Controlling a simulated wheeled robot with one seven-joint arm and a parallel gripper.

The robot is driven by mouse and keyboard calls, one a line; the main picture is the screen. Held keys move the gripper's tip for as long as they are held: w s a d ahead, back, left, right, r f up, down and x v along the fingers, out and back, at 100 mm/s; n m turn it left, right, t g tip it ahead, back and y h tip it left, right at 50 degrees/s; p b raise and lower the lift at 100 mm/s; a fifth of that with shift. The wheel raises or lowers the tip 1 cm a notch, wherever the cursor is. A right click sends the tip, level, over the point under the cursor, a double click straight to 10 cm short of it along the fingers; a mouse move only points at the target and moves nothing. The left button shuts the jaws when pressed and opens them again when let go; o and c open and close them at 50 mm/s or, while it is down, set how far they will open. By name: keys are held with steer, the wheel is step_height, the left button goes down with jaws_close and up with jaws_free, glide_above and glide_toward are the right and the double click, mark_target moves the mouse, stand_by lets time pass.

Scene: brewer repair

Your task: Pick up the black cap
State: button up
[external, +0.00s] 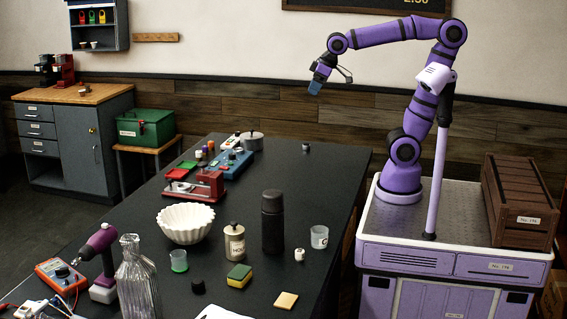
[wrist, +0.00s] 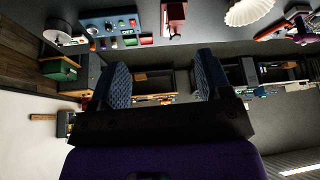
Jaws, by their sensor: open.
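A small black cap (external: 198,286) lies on the dark table (external: 340,180) near the front, left of the yellow and green sponge. I cannot make it out in the wrist view. My gripper (external: 316,84) is raised high above the far end of the table, well apart from the cap. In the wrist view my gripper (wrist: 163,80) shows two blue textured fingers spread wide with nothing between them.
Around the cap stand a green-bottomed cup (external: 179,262), a sponge (external: 239,275), a cream jar (external: 235,243), a tall black bottle (external: 272,222) and a glass bottle (external: 138,280). A white fluted bowl (external: 186,224) is behind. The table's far right is mostly clear.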

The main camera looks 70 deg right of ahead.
steer(key=w+a+n, duration=0.2)
steer(key=w+a, duration=1.1)
steer(key=w+a+f+n+g+y, duration=0.1)
steer(key=w+a+f, duration=0.3)
steer(key=a, duration=0.5)
steer(key=w+a+f+n+y, duration=0.1)
steer(key=w+a+f, duration=0.25)
steer(key=a, duration=0.55)
steer(key=n+g, duration=0.1)
steer(key=n, duration=0.3)
glide_toward(197, 283)
steer(key=x, duration=0.2)
steer(key=shift+w+a+f, duration=0.1)
steer(key=shift+w+f, duration=0.15)
steer(key=shift+f, duration=0.05)
steer(key=x, duration=0.5)
steer(key=shift+s, duration=0.15)
steer(key=shift+x, duration=0.9)
steer(key=shift+c, duration=0.4)
